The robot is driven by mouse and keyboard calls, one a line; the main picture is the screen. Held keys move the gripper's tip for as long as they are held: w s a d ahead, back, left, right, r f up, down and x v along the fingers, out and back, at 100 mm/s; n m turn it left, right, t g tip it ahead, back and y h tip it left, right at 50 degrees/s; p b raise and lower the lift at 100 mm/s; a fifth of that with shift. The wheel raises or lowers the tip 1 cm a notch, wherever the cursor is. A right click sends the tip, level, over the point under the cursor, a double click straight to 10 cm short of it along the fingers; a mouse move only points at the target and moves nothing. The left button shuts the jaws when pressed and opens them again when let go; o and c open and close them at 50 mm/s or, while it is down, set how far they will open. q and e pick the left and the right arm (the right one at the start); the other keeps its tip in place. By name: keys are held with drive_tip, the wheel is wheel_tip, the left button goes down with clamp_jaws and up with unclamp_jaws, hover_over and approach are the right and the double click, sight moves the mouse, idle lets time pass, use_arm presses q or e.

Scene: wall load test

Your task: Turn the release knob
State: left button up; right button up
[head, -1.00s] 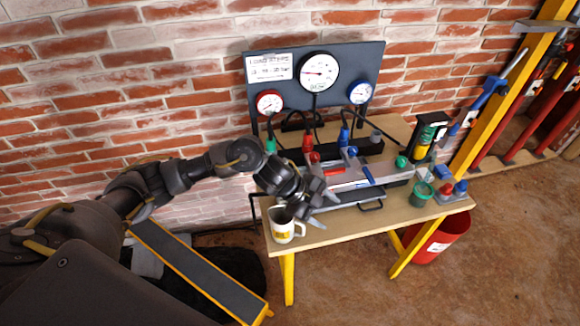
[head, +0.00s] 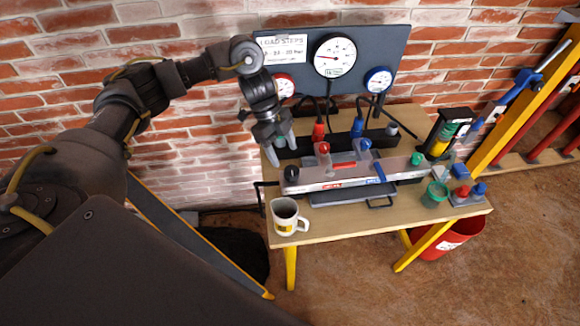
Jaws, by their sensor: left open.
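A grey metal valve block (head: 345,176) lies on the wooden workbench. It carries a black knob (head: 291,174) at its left end, a red knob (head: 323,148) and a blue knob (head: 365,144) on top, and a green knob (head: 417,158) at the right. I cannot tell which one is the release knob. A blue lever (head: 379,172) stands at its front. My left gripper (head: 281,153) is open and empty, pointing down above and behind the black knob, apparently not touching it. My right gripper is not in view.
A gauge panel (head: 395,50) with three dials stands behind the block. A mug (head: 287,222) is at the bench's front left; a green cup (head: 434,195) and a small block with red and blue knobs (head: 468,194) are at the right. A red bucket (head: 450,236) is below.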

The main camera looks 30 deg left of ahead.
sight(291, 170)
use_arm(q)
drive_tip(key=p+x, duration=0.1)
drive_tip(key=x, duration=0.4)
drive_tip(key=shift+d+f, duration=0.1)
drive_tip(key=shift+f, duration=0.15)
drive_tip(key=shift+d+f, duration=0.25)
drive_tip(key=shift+f, duration=0.35)
